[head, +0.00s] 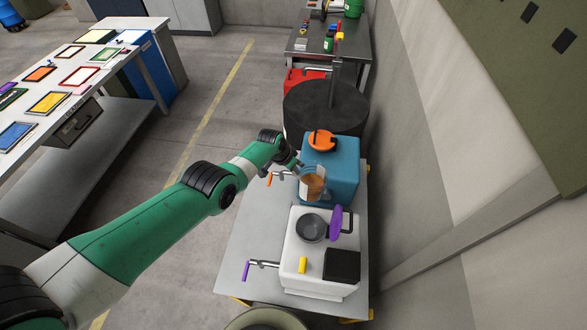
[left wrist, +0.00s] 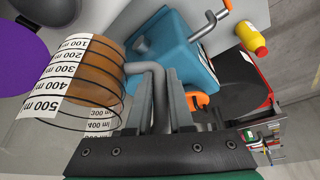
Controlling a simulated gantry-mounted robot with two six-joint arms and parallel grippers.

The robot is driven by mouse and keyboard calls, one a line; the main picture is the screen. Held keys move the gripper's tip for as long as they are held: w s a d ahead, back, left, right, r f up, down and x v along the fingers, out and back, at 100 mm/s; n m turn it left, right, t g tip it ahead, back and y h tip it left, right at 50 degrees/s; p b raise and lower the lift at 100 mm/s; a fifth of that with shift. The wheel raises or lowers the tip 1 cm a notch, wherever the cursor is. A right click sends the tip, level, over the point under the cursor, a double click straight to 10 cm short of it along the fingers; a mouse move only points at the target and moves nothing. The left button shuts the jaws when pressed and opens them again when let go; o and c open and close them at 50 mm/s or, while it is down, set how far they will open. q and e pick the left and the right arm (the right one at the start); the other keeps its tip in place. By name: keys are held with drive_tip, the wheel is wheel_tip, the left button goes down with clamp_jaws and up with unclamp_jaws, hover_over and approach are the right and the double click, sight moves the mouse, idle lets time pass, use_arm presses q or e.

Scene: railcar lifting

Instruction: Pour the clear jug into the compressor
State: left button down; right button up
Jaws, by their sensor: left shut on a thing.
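The clear jug (head: 312,186), marked with a white scale and holding brown liquid, is in front of the blue machine (head: 345,170) in the head view. My left gripper (head: 297,167) is shut on the jug's grey handle; the wrist view shows the handle (left wrist: 155,78) between the fingers and the jug (left wrist: 85,80) at left. The white machine (head: 300,268) stands nearer, with a grey round opening (head: 312,228) on top and a purple cap (head: 337,222) swung up beside it. I cannot tell which machine is the compressor. My right gripper is out of view.
Both machines stand on a grey bench (head: 250,235) along the wall. Cranks with orange (head: 269,180) and purple (head: 246,270) grips stick out at left. A black drum (head: 325,105) stands behind. A table with coloured frames (head: 70,70) is at far left.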

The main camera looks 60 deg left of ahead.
sight(293, 174)
use_arm(q)
drive_tip(key=shift+f+b, duration=2.2)
drive_tip(key=shift+f, duration=0.05)
drive_tip(key=shift+r+p, duration=0.15)
drive_tip(key=shift+p, duration=0.25)
drive_tip(key=shift+d+r+y+p, duration=0.1)
drive_tip(key=shift+r+y+p, duration=0.25)
drive_tip(key=shift+p, duration=0.4)
drive_tip(key=shift+d+r+t+y+p, duration=0.1)
drive_tip(key=shift+r+t+y+p, duration=0.25)
drive_tip(key=shift+p, duration=0.25)
drive_tip(key=shift+s+r, duration=0.15)
drive_tip(key=shift+r, duration=0.1)
drive_tip(key=shift+d+r+t+y+p, duration=0.1)
drive_tip(key=shift+r+t+y+p, duration=0.05)
drive_tip(key=shift+t+y+p, duration=0.15)
drive_tip(key=shift+r, duration=0.1)
drive_tip(key=shift+d+r+t+y, duration=0.1)
drive_tip(key=shift+r+t+y, duration=0.15)
drive_tip(key=shift+y, duration=0.05)
